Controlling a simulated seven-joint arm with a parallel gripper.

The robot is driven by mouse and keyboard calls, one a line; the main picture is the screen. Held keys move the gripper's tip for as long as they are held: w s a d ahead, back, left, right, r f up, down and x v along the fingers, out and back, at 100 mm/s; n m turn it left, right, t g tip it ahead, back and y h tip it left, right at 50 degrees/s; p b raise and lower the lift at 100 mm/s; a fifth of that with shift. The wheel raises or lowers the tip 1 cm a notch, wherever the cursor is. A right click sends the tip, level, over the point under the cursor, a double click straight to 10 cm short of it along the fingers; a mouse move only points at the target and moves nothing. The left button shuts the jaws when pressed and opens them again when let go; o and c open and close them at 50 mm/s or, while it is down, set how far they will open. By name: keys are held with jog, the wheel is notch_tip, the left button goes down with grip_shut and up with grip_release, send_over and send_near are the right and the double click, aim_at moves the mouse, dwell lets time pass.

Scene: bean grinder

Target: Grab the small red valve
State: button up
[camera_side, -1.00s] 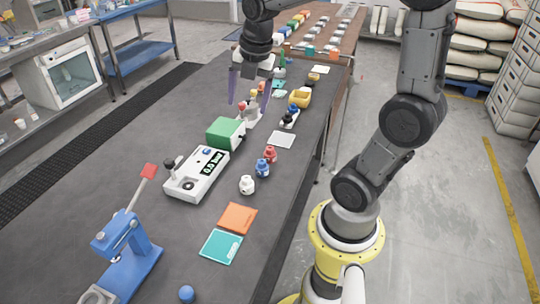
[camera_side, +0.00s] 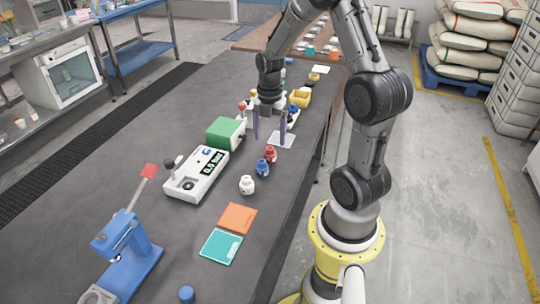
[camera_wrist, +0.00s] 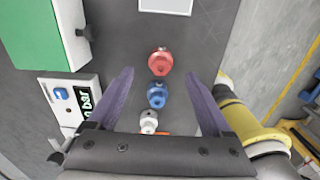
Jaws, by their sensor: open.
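The small red valve (camera_side: 270,155) stands on the dark table, at the far end of a short row with a blue valve (camera_side: 262,168) and a white valve (camera_side: 247,185). In the wrist view the red valve (camera_wrist: 160,61) lies ahead of my fingertips, between their lines. My gripper (camera_side: 270,141) is open, its two purple fingers pointing down just behind the red valve in the side view. In the wrist view the blue valve (camera_wrist: 157,95) and white valve (camera_wrist: 149,122) lie between the fingers of my gripper (camera_wrist: 160,80). Nothing is held.
A green box (camera_side: 226,133) and a white scale (camera_side: 197,174) with a display stand left of the valves. A white card (camera_side: 281,141) lies behind them. Orange (camera_side: 238,218) and teal (camera_side: 221,246) pads lie in front. The table's right edge is close.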

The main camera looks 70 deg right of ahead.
aim_at(270, 148)
jog(key=shift+a+f, duration=0.1)
jog(key=shift+f, duration=2.6)
jog(key=shift+c, duration=0.3)
grip_shut()
